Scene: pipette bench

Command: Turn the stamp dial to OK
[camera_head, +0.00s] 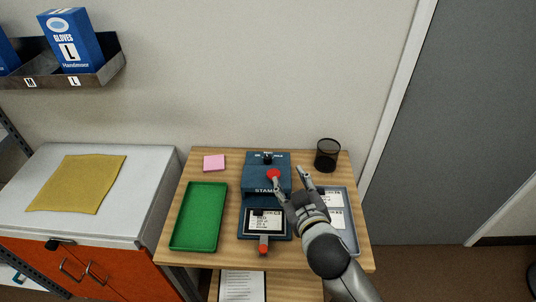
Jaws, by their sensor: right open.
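The blue stamp machine (252,180) stands on the wooden table. Its small black dial (267,157) is on the top at the back, with small white markings behind it too small to read. A red knob (273,175) sits in front of the dial, and a card (263,221) lies in the front bed of the machine. A red-tipped lever (263,249) sticks out at the front. My right gripper (287,178) is open, its fingers spread, just right of the red knob and short of the dial. I cannot tell whether a finger touches the knob. My left gripper is not in view.
A green tray (178,241) is left of the machine. A grey-blue tray (350,230) with cards lies at the right, partly behind my right arm. A black mesh cup (327,154) and pink notes (214,163) are at the back.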

